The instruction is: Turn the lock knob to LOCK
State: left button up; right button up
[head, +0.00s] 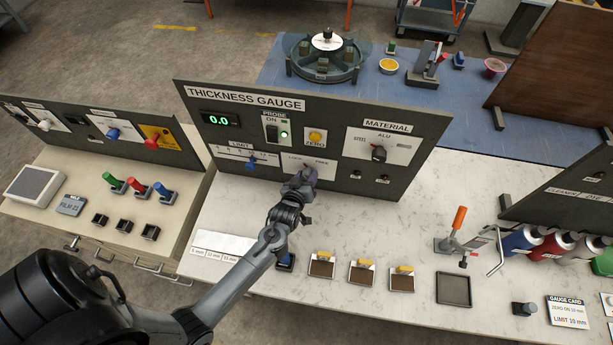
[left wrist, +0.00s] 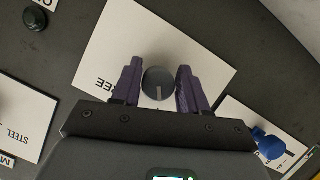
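The lock knob (left wrist: 158,83) is a round dark grey knob with a pale pointer line, on a white plate (left wrist: 205,55) marked LOCK and FREE. In the left wrist view its line points to the bottom of the picture. My left gripper (left wrist: 159,88) has its purple fingers on either side of the knob, very close to it; whether they press on it I cannot tell. In the head view my left gripper (head: 302,180) is at the thickness gauge panel (head: 330,128) and hides the knob. My right gripper is not in view.
A blue limit knob (head: 250,162) is just left of my gripper on the panel, and the material knob (head: 379,153) is at upper right. Several small trays and an orange-handled clamp (head: 459,218) stand on the white bench (head: 420,195).

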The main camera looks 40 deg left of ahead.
pick_arm(q)
jog(key=shift+o, duration=1.2)
jog(key=v, duration=1.1)
